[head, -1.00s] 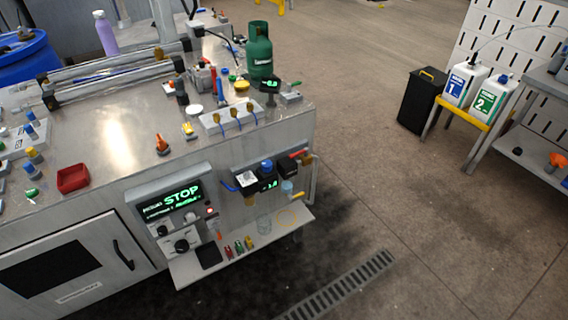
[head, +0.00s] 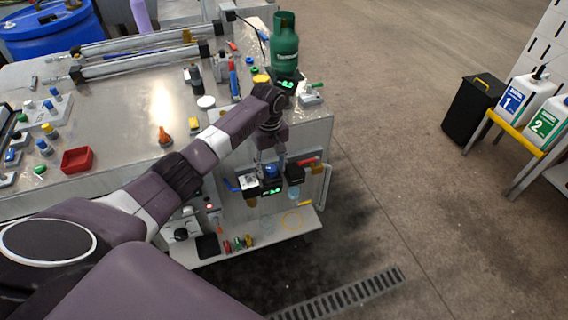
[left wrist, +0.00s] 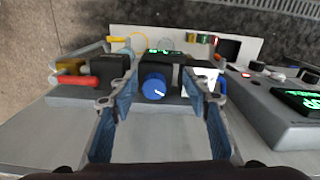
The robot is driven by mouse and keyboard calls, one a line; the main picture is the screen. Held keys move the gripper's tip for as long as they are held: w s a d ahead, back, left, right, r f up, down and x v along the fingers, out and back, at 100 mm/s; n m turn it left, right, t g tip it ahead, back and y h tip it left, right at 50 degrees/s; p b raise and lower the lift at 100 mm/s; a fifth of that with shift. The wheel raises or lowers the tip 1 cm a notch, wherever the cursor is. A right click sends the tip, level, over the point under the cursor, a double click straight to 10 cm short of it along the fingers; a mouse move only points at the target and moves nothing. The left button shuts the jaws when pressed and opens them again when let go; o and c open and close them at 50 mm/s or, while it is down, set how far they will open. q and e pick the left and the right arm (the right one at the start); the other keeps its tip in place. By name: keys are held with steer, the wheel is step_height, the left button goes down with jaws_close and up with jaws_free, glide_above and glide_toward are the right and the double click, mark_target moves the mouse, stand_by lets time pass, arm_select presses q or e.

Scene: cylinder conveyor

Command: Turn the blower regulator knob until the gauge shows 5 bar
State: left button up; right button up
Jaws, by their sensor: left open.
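The blue regulator knob (left wrist: 155,87) sits on a dark regulator block on the front of the cabinet. In the left wrist view it shows a white mark and lies between and beyond my open left fingers (left wrist: 158,100), apart from them. A green lit gauge display (left wrist: 160,51) is just behind the knob; its digits are too small to read. In the head view the knob (head: 273,174) is partly behind my left gripper (head: 270,160), which points down above it. My right gripper is not in view.
A red-handled valve (left wrist: 75,81) is left of the knob in the wrist view, and a control box with a green display (left wrist: 300,100) is at right. A shelf (head: 255,238) juts out below. A green gas bottle (head: 284,45) stands on the table (head: 120,110).

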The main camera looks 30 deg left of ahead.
mark_target(271, 168)
arm_select(q)
steer(key=shift+n, duration=0.7)
steer(key=r, duration=0.1)
steer(key=w+a+r, duration=0.1)
steer(key=r, duration=0.1)
steer(key=shift+w+a+r, duration=0.3)
steer(key=shift+w+r, duration=0.05)
steer(key=shift+w, duration=0.05)
steer(key=shift+w+r, duration=0.2)
steer(key=shift+w, duration=0.05)
steer(key=shift+w+f, duration=0.1)
steer(key=shift+f, duration=0.15)
step_height(271, 168, down, 6)
steer(key=shift+f+p, duration=0.1)
steer(key=shift+p, duration=0.2)
steer(key=shift+f, duration=0.45)
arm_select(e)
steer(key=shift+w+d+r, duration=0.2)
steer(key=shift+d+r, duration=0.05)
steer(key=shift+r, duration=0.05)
arm_select(q)
steer(key=c, duration=1.2)
steer(key=shift+o, duration=0.2)
